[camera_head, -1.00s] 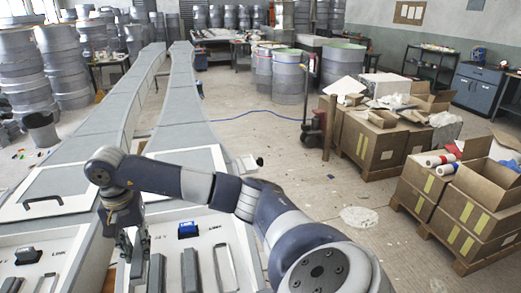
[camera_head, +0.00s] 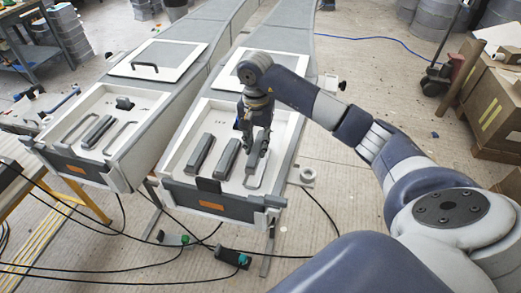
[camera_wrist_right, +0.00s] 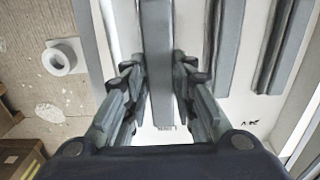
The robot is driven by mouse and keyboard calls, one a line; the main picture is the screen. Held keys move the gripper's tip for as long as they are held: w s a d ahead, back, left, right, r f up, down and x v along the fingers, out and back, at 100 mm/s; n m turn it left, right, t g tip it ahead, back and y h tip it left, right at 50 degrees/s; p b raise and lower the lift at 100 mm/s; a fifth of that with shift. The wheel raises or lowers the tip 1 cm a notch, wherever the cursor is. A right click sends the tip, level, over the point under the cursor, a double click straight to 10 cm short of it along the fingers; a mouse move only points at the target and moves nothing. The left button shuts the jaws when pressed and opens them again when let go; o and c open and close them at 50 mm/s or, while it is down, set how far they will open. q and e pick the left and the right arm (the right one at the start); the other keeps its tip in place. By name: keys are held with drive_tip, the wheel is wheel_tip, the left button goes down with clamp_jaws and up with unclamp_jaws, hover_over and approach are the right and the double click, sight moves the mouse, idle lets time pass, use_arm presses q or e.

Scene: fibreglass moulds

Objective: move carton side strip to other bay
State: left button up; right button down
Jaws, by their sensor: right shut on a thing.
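Two white bays stand side by side at the ends of long grey moulds in the head view: a left bay (camera_head: 60,160) and a right bay (camera_head: 176,178). My right gripper (camera_head: 254,150) points down over the right part of the right bay, by a looped outline on its floor. In the right wrist view its fingers (camera_wrist_right: 160,98) are shut on a grey strip (camera_wrist_right: 157,50). Two more grey strips lie in this bay, a left one (camera_head: 200,154) and a middle one (camera_head: 228,158). One strip (camera_head: 98,130) lies in the left bay between two looped outlines. My left gripper is out of view.
White panels with handles (camera_head: 157,58) lie on the moulds behind both bays. Black cables (camera_head: 120,255) cross the floor in front. Cartons (camera_head: 490,105) and a pallet jack (camera_head: 437,80) stand at the right.

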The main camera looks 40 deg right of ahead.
sight(258, 156)
drive_tip(key=shift+f, duration=0.8)
drive_tip(key=f+p, duration=0.1)
drive_tip(key=f, duration=0.2)
drive_tip(key=shift+s, duration=0.2)
drive_tip(key=shift+w+f, duration=0.1)
drive_tip(key=shift+f, duration=0.2)
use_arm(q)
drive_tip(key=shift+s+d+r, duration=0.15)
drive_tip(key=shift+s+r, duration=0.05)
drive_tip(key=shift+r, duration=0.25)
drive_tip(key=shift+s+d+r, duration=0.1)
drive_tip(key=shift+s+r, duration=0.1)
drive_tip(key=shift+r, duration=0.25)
use_arm(e)
drive_tip(key=shift+w+d, duration=0.1)
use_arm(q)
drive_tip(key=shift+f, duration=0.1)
use_arm(e)
drive_tip(key=shift+f, duration=0.1)
drive_tip(key=shift+f, duration=0.15)
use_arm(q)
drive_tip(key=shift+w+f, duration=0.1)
use_arm(e)
drive_tip(key=c, duration=1.3)
unclamp_jaws()
